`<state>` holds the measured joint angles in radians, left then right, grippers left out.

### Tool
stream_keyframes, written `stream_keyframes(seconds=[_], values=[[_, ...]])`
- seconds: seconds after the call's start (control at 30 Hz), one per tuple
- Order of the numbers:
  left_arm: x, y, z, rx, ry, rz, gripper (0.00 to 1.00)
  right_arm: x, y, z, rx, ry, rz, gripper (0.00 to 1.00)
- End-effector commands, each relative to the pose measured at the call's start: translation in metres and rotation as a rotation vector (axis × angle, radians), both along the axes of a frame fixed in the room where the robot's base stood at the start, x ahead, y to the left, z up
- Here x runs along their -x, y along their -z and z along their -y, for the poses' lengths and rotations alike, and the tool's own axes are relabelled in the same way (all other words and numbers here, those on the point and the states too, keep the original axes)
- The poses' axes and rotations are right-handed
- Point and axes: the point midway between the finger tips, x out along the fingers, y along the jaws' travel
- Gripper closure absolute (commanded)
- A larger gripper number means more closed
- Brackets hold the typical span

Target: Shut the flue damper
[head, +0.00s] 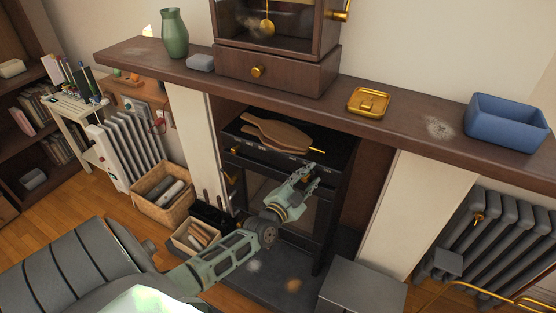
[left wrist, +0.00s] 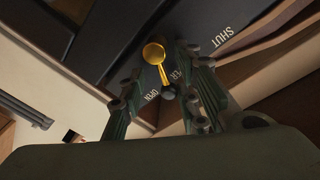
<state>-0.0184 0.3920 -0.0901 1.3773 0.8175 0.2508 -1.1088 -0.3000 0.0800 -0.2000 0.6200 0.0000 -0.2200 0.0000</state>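The flue damper's brass lever (head: 317,149) sticks out at the right side of the black stove's top (head: 250,145). In the left wrist view its round brass knob (left wrist: 154,53) and thin shaft stand over a dark plate. The plate carries a "SHUT" label (left wrist: 228,36), an "OPEN" label (left wrist: 152,97) and a partly hidden word. I cannot tell which label the lever points to. My left gripper (head: 306,172) is just in front of the lever. In the left wrist view its fingers (left wrist: 160,80) are spread, with the knob showing between them; no contact is visible. My right gripper is not in view.
Wooden paddle-shaped boards (head: 275,132) lie on the stove, left of the lever. The mantel shelf (head: 330,100) overhangs behind, carrying a brass dish (head: 368,101) and blue bin (head: 505,122). A grey box (head: 362,288) stands front right; baskets (head: 165,190) stand left.

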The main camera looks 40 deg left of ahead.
Motion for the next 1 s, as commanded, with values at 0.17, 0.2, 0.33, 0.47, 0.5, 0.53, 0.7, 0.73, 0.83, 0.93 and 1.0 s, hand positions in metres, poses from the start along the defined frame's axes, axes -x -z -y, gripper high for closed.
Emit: stream_keyframes(seconds=[0.17,0.2,0.33,0.47,0.5,0.53,0.7,0.73,0.83,0.93,1.0], values=[[0.041,0.002,0.004,0.008,0.0,-0.003,0.7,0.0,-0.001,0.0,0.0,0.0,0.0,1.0],[0.048,0.002,0.004,0.007,-0.001,-0.002,0.7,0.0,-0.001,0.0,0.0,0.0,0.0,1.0],[0.074,0.002,0.007,0.008,-0.001,-0.001,0.7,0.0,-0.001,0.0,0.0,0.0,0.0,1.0],[0.082,0.022,0.009,0.025,0.002,-0.037,0.7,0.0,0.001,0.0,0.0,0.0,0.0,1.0],[0.083,0.029,0.01,0.031,0.002,-0.052,0.7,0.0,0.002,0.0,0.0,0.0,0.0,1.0],[0.084,0.035,0.011,0.038,0.003,-0.063,0.7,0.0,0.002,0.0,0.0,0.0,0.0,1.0],[0.092,0.069,0.015,0.067,0.006,-0.129,0.7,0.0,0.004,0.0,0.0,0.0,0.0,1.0],[0.094,0.074,0.016,0.073,0.007,-0.14,0.7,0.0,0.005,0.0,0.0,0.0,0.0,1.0],[0.099,0.093,0.019,0.089,0.008,-0.178,0.7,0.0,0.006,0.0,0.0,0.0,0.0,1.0],[0.105,0.113,0.022,0.108,0.009,-0.217,0.7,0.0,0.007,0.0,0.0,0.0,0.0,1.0],[0.11,0.126,0.024,0.12,0.008,-0.243,0.7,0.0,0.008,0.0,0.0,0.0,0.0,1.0]])
